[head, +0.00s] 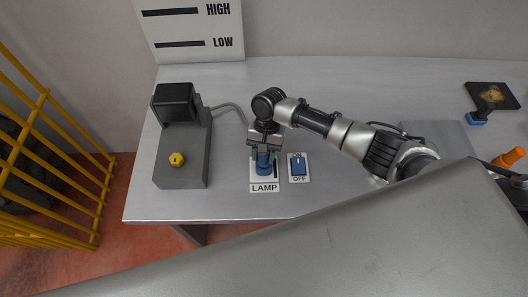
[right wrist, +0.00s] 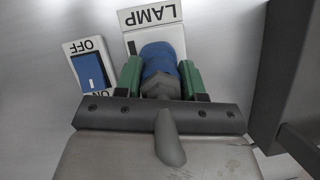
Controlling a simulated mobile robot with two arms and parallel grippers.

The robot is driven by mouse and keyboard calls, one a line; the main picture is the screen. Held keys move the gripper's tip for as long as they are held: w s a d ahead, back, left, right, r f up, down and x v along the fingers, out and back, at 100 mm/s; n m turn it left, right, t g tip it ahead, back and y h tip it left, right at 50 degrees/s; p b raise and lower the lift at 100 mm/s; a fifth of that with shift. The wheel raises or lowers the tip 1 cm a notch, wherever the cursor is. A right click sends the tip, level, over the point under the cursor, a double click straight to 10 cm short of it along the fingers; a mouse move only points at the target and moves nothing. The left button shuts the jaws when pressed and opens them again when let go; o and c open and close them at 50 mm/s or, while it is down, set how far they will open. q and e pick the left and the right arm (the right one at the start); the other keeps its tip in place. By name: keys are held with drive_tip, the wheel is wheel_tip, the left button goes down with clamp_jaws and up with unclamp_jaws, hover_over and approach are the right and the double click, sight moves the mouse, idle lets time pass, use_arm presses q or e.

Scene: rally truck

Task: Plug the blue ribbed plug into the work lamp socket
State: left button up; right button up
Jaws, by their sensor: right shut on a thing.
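The blue ribbed plug (head: 264,166) is in my right gripper (head: 264,156), right over the white LAMP plate (head: 264,187). In the right wrist view the plug (right wrist: 159,56) sits between the two green-padded fingers (right wrist: 160,78), which are shut on it. The LAMP plate (right wrist: 150,16) shows behind and around the plug. The socket opening is hidden by the plug and gripper, so I cannot tell whether the plug is seated in it. The work lamp (head: 178,140), a dark grey box with a yellow knob, stands left of the plate. My left gripper is not in view.
A blue ON/OFF rocker switch (head: 298,167) is just right of the LAMP plate. A HIGH/LOW panel (head: 190,28) stands at the back. A dark board with a blue-ended tool (head: 490,97) and an orange object (head: 508,157) lie far right. A yellow cage (head: 40,150) stands left.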

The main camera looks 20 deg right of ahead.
drive_tip(key=shift+f+b, duration=0.3)
drive_tip(key=shift+f, duration=0.45)
drive_tip(key=o, duration=1)
drive_tip(key=shift+r, duration=0.1)
drive_tip(key=b+v, duration=0.2)
drive_tip(key=v, duration=0.8)
drive_tip(key=shift+w+d+r, duration=0.1)
drive_tip(key=shift+r, duration=0.25)
drive_tip(key=shift+f, duration=0.1)
